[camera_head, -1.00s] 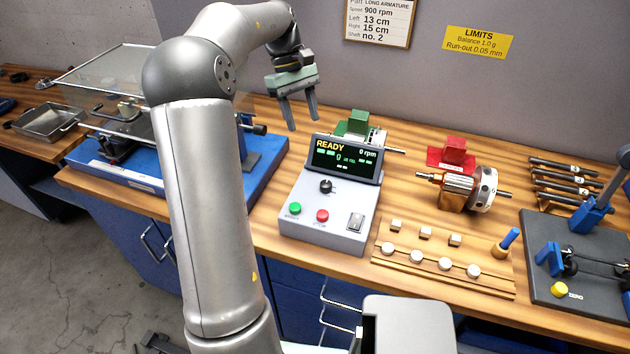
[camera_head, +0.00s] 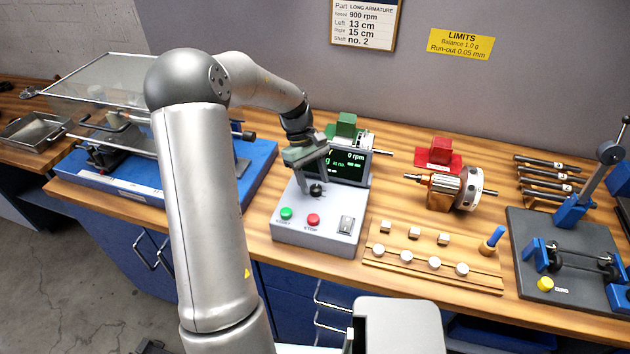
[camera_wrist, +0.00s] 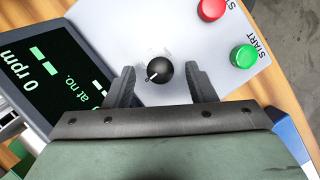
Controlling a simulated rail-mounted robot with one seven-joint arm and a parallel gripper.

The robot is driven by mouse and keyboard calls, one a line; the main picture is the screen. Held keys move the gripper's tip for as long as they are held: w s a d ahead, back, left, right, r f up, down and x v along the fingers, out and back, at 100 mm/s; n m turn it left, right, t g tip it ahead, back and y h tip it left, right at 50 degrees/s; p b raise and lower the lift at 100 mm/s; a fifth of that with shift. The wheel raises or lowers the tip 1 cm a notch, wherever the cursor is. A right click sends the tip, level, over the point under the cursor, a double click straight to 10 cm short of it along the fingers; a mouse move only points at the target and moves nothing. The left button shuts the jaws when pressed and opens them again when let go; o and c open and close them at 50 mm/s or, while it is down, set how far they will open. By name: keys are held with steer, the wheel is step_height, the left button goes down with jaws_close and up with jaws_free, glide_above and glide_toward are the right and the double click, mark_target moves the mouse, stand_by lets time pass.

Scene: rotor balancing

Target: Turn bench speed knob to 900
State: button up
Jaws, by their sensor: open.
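The bench speed knob (camera_head: 316,190) is a small round black knob on the sloped grey control box (camera_head: 290,235). In the wrist view the knob (camera_wrist: 159,71) has a white pointer mark, and its scale is too small to read. My gripper (camera_head: 312,182) is over the box, close to the knob. In the wrist view my gripper (camera_wrist: 161,85) is open, one finger on each side of the knob, with gaps showing. I cannot tell whether the fingertips are down at knob height. The display (camera_head: 352,165) reads 0 rpm and is partly hidden by my gripper.
The green start button (camera_head: 286,214) and red stop button (camera_head: 313,220) sit below the knob, with a rocker switch (camera_head: 345,225) to the right. The card (camera_head: 364,22) on the wall reads 900 rpm. A rotor (camera_head: 455,190) stands on the bench to the right.

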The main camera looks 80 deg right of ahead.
steer(key=shift+s+a+f, duration=0.2)
steer(key=shift+f, duration=0.45)
steer(key=c, duration=1)
steer(key=shift+o, duration=0.2)
